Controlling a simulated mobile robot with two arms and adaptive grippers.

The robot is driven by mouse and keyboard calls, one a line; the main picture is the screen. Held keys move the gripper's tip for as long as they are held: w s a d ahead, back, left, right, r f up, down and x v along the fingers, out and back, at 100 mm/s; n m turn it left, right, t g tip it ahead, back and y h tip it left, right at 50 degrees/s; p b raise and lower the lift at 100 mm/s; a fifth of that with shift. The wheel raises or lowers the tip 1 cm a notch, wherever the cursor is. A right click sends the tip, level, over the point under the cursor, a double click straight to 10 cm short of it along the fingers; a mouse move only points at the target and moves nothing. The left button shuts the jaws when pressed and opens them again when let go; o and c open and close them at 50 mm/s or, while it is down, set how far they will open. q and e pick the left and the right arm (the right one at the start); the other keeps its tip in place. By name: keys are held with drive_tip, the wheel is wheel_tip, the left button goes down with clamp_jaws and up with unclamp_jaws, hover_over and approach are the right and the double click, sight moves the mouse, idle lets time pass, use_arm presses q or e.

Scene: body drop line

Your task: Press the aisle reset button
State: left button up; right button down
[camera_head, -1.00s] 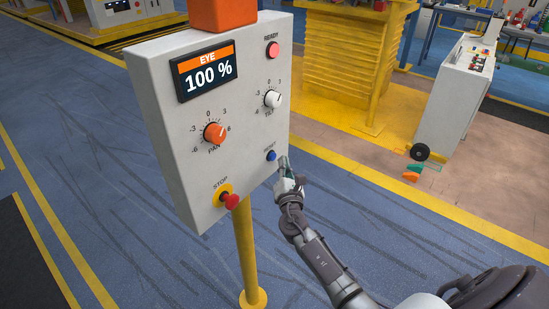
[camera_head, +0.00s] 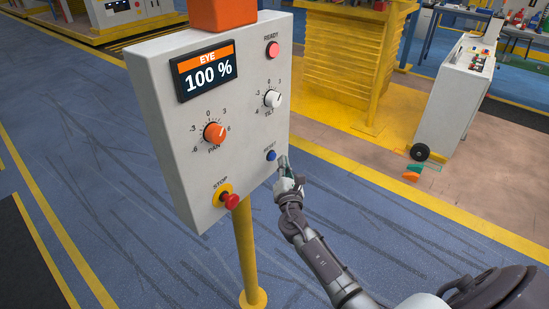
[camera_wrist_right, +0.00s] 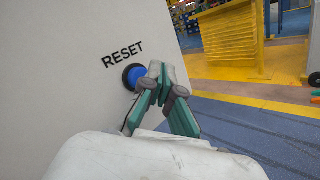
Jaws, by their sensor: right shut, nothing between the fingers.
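The blue reset button (camera_head: 271,155) sits at the lower right of a grey control box (camera_head: 180,130) on a yellow post. In the right wrist view the blue button (camera_wrist_right: 134,76) has a black ring and the word RESET above it. My right gripper (camera_head: 283,160) is shut and empty, just right of the button in the head view. In the wrist view its fingertips (camera_wrist_right: 155,70) overlap the button's right edge; I cannot tell whether they touch it. My left gripper is not in view.
The box also carries an EYE display (camera_head: 207,72) reading 100 %, a pink READY light (camera_head: 273,50), an orange PAN knob (camera_head: 214,133), a white TILT knob (camera_head: 273,98) and a red STOP button (camera_head: 230,201). A white cart (camera_head: 455,95) stands at right. Blue floor around the post is clear.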

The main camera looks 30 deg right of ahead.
drive_tip(key=shift+w+a, duration=0.15)
drive_tip(key=shift+w, duration=0.2)
drive_tip(key=shift+w+a+b, duration=0.2)
drive_tip(key=shift+w+b, duration=0.2)
drive_tip(key=shift+w, duration=0.05)
idle(0.7)
drive_tip(key=shift+s+d, duration=0.2)
drive_tip(key=shift+s, duration=0.25)
drive_tip(key=shift+s+d, duration=0.2)
drive_tip(key=shift+s, duration=0.25)
drive_tip(key=shift+s+d+p, duration=0.15)
drive_tip(key=shift+s+d, duration=0.25)
drive_tip(key=shift+s, duration=0.5)
drive_tip(key=shift+s+d+p, duration=0.15)
drive_tip(key=shift+s+d, duration=0.2)
drive_tip(key=shift+s, duration=0.6)
drive_tip(key=shift+s+d+p, duration=0.15)
drive_tip(key=shift+s+d, duration=0.25)
drive_tip(key=shift+s, duration=0.5)
